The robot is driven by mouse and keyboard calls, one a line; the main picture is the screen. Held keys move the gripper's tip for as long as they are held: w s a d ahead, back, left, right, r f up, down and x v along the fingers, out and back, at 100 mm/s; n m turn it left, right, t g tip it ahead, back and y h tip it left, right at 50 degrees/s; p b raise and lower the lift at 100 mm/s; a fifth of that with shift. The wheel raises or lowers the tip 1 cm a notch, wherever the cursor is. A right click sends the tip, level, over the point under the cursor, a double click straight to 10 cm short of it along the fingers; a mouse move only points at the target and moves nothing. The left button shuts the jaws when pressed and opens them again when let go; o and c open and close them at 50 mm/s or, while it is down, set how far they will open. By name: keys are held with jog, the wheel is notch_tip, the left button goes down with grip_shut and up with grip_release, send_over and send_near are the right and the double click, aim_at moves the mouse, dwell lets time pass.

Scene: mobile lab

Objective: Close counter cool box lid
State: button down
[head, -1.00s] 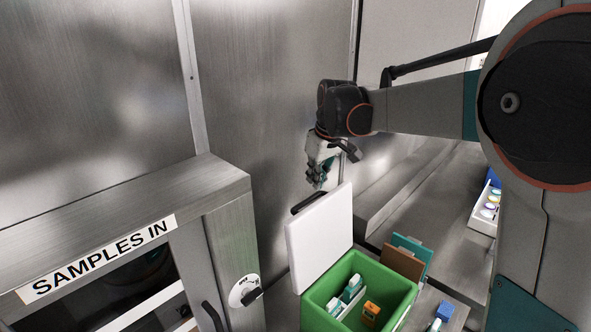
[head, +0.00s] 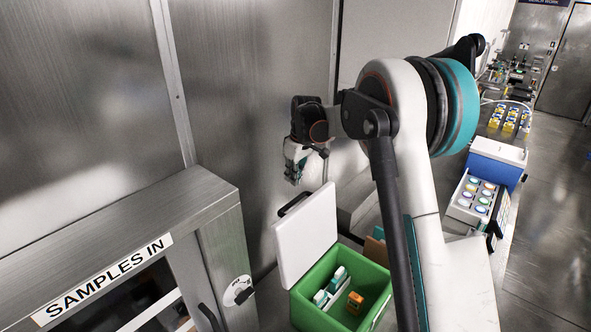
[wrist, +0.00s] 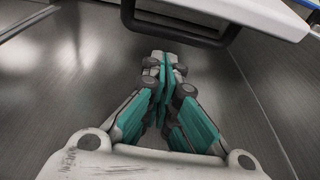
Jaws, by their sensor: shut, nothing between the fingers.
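The green cool box (head: 318,309) stands on the counter with its white lid (head: 305,234) raised open on the left side. Several white-and-teal items and an orange item lie inside. A dark handle (head: 294,204) is on the far side of the lid's upper edge. My gripper (head: 293,180) is shut and empty, above and behind the lid near the metal wall, apart from it. In the wrist view the gripper (wrist: 172,72) points down, with the lid's white edge (wrist: 255,12) and dark handle (wrist: 180,38) at the top of the picture.
The "SAMPLES IN" cabinet (head: 205,195) stands left of the box. A brown panel (head: 376,250) is behind the box, partly hidden by my arm. A blue-and-white box (head: 497,163) and a tray of round lids (head: 470,208) are to the right. The metal wall is close behind.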

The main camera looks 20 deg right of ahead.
aim_at(298, 200)
jog(key=f, duration=0.1)
jog(key=s+d+f+p, duration=0.1)
jog(key=f, duration=0.1)
jog(key=s+f+p, duration=0.1)
jog(key=shift+s+d+f, duration=0.15)
jog(key=shift+s+d, duration=0.1)
jog(key=shift+f, duration=0.15)
jog(key=shift+s+d, duration=0.1)
jog(key=shift+d, duration=0.05)
